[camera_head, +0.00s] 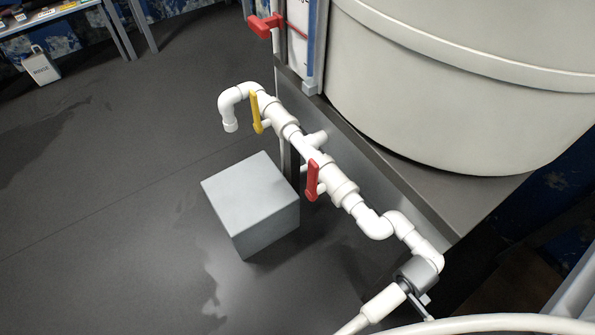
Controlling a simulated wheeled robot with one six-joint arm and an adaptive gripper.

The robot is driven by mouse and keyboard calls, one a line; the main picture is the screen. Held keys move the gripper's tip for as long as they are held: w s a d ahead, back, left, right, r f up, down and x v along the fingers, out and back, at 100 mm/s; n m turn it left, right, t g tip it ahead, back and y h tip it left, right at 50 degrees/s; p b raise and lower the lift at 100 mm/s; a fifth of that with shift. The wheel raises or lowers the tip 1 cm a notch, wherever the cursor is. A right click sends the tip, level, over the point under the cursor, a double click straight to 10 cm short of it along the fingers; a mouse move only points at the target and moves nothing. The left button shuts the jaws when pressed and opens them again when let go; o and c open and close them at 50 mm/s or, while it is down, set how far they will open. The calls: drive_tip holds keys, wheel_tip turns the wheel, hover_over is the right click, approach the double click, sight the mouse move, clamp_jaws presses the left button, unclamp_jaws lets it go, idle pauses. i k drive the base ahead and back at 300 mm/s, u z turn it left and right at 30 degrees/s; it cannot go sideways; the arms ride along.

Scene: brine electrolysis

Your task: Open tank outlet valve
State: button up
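The large cream tank (450,100) stands on a dark raised stand (440,195) at the upper right. White piping (308,147) runs along the stand's front side, below the tank. It carries a yellow valve handle (256,112) near its curved left end and a red valve handle (312,180) farther right. Both handles look crosswise to the pipe run. Another red valve handle (265,25) sits at the top by a vertical pipe. No label shows which one is the tank outlet valve. My gripper is not in view.
A grey box (252,205) stands on the floor below the pipe. A dark grey cylindrical fitting (416,273) and a white hose (385,303) are at the lower right. A white jug (41,66) stands at upper left near a table.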

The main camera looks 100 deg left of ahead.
sight(312, 174)
drive_tip(key=z, duration=1.05)
drive_tip(key=i, duration=0.85)
drive_tip(key=u, duration=5)
drive_tip(key=i, duration=0.5)
